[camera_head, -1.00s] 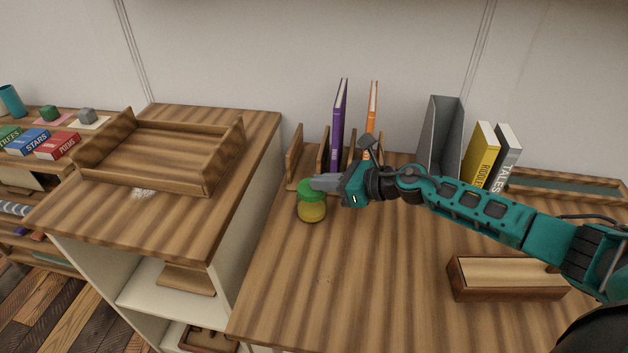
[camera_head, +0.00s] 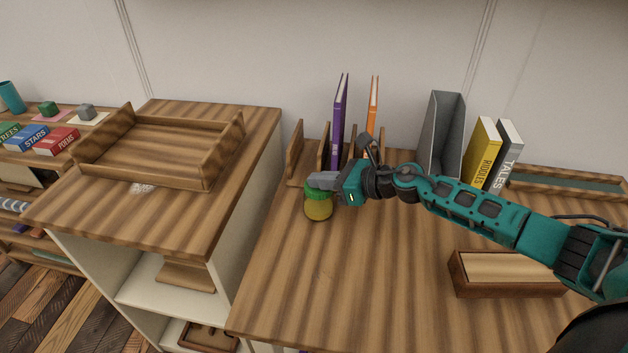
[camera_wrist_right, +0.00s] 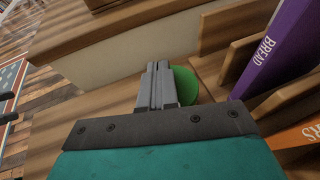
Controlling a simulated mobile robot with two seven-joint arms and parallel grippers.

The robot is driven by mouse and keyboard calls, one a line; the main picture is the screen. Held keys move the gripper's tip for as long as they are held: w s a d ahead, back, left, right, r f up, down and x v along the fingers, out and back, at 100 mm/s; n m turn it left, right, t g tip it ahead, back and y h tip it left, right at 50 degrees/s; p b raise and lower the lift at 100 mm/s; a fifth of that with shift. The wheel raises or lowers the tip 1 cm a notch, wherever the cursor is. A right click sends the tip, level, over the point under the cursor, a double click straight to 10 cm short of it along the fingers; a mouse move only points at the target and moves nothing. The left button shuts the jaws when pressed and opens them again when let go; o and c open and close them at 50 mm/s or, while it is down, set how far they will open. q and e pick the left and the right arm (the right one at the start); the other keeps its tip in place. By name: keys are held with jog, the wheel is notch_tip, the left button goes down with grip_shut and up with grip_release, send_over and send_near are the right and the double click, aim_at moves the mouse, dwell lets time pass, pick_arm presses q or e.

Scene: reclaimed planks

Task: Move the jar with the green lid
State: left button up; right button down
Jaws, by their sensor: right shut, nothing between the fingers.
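The jar with the green lid (camera_head: 318,208) stands upright on the wooden desk, near its left edge, with yellowish contents. My right gripper (camera_head: 318,181) is shut with nothing between its fingers, and its fingertips are at the jar's lid. In the right wrist view the shut fingers (camera_wrist_right: 158,85) lie over the left part of the green lid (camera_wrist_right: 185,86), and the jar's body is hidden. I cannot tell whether the fingers touch the lid. My left gripper is not in view.
A wooden rack with a purple book (camera_head: 338,125) and an orange book (camera_head: 372,105) stands just behind the jar. A grey file holder (camera_head: 440,135) is further right. An open wooden box (camera_head: 510,290) sits at front right. A wooden tray (camera_head: 160,150) lies on the left cabinet. The desk's front middle is clear.

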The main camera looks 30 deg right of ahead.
jog(key=shift+s+d+f, duration=0.2)
jog(key=shift+s+f, duration=0.3)
jog(key=shift+w+r+p, duration=0.1)
jog(key=shift+r+p, duration=0.65)
jog(key=shift+w+d+b, duration=0.1)
jog(key=shift+b, duration=0.35)
jog(key=s+d+b, duration=0.1)
jog(key=s+d, duration=0.6)
jog(key=s, duration=0.2)
jog(key=shift+s+r+b, duration=0.2)
jog(key=shift+s+b, duration=0.05)
jog(key=shift+b, duration=0.15)
